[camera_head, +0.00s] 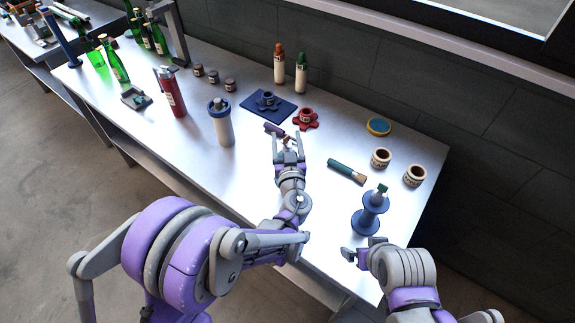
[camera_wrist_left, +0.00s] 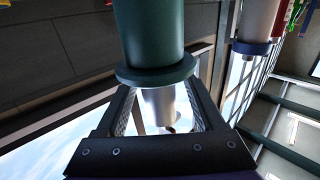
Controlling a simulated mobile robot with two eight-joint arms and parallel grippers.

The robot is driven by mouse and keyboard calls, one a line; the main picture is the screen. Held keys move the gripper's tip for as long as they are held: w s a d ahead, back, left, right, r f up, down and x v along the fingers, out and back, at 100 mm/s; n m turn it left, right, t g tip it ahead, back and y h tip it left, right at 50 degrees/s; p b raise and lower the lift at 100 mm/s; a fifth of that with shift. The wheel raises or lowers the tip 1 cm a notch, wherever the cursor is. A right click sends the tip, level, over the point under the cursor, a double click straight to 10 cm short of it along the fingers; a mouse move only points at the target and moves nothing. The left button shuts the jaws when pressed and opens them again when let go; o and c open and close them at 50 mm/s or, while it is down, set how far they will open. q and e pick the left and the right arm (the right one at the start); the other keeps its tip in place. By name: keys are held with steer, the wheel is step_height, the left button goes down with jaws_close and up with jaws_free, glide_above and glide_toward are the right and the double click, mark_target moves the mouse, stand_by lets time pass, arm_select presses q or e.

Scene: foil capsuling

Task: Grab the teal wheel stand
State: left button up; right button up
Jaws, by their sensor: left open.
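In the left wrist view a dark teal cylinder with a round flange (camera_wrist_left: 152,40) fills the top middle, and a pale stem shows past the flange, between my fingers. My left gripper (camera_wrist_left: 160,95) is open there, its fingertips close to the flange; I cannot tell whether they touch. In the head view my left gripper (camera_head: 287,138) reaches over the middle of the table, with a small dark purple piece at its tips. A blue spool-shaped stand (camera_head: 369,222) with a small teal top stands upright at the right; I cannot tell whether it is that cylinder. My right gripper (camera_head: 352,253) is just in front of it.
A teal-handled brush (camera_head: 342,169) lies right of my left gripper. A red star-shaped wheel (camera_head: 306,122) and a blue mat (camera_head: 250,104) are beyond it. A white bottle with a blue collar (camera_head: 224,130) and a red bottle (camera_head: 174,100) stand left. Two labelled pots (camera_head: 381,159) stand right.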

arm_select(q)
jaws_close()
stand_by(0.3)
stand_by(1.1)
